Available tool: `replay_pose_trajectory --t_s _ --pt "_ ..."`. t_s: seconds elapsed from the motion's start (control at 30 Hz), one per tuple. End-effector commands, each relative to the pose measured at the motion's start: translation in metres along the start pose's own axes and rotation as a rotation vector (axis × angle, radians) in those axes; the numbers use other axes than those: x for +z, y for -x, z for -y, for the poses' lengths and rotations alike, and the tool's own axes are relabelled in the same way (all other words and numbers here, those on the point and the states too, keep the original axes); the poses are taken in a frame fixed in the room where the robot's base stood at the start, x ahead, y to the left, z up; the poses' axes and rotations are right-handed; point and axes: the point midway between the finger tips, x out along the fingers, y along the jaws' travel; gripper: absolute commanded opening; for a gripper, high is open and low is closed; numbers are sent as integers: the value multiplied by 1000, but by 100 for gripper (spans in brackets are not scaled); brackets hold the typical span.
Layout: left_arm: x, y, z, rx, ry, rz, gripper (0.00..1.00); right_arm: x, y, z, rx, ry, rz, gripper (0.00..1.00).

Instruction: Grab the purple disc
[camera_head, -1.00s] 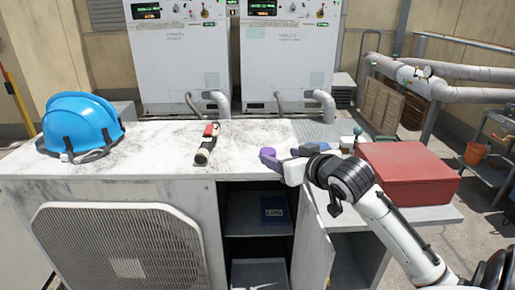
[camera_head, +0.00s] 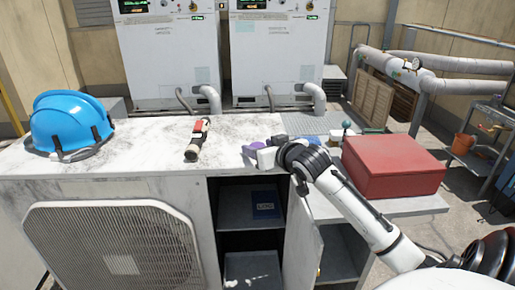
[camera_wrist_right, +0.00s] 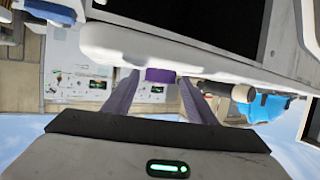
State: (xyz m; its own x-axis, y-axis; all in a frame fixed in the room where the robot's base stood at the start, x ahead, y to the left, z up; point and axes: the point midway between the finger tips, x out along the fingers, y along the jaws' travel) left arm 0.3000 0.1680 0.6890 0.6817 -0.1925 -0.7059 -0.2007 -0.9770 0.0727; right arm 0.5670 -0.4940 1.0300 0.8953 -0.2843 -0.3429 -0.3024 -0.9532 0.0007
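The purple disc (camera_head: 249,150) is on the white worktop near its front edge, left of the red box, and my right gripper partly hides it. In the right wrist view, the purple disc (camera_wrist_right: 160,75) shows between the tips of my two fingers, with a gap on each side. My right gripper (camera_head: 257,151) is open and reaches in from the right at the disc. The right wrist view (camera_wrist_right: 158,80) shows its fingers spread apart. My left gripper is not in view.
A flashlight-like tool (camera_head: 197,138) lies left of the disc, and a blue helmet (camera_head: 68,124) sits at the far left. A red box (camera_head: 393,166) stands right of my gripper. Below the worktop are open shelves (camera_head: 250,238) and an open door (camera_head: 303,240).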

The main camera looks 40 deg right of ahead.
Motion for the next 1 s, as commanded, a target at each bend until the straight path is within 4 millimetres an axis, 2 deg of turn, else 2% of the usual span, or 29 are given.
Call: replay_pose_trajectory --t_s 0.03,0.2,0.57,0.67,1.0 --pt "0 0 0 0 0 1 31 0 0 0 0 0 0 42" --pt "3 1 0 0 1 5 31 0 0 0 0 0 0 14" --pt "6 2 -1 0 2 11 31 -4 2 0 0 0 -2 14" --pt "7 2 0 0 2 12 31 -17 6 0 0 1 -6 14" --pt "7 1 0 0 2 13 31 -79 28 0 0 0 -6 14"
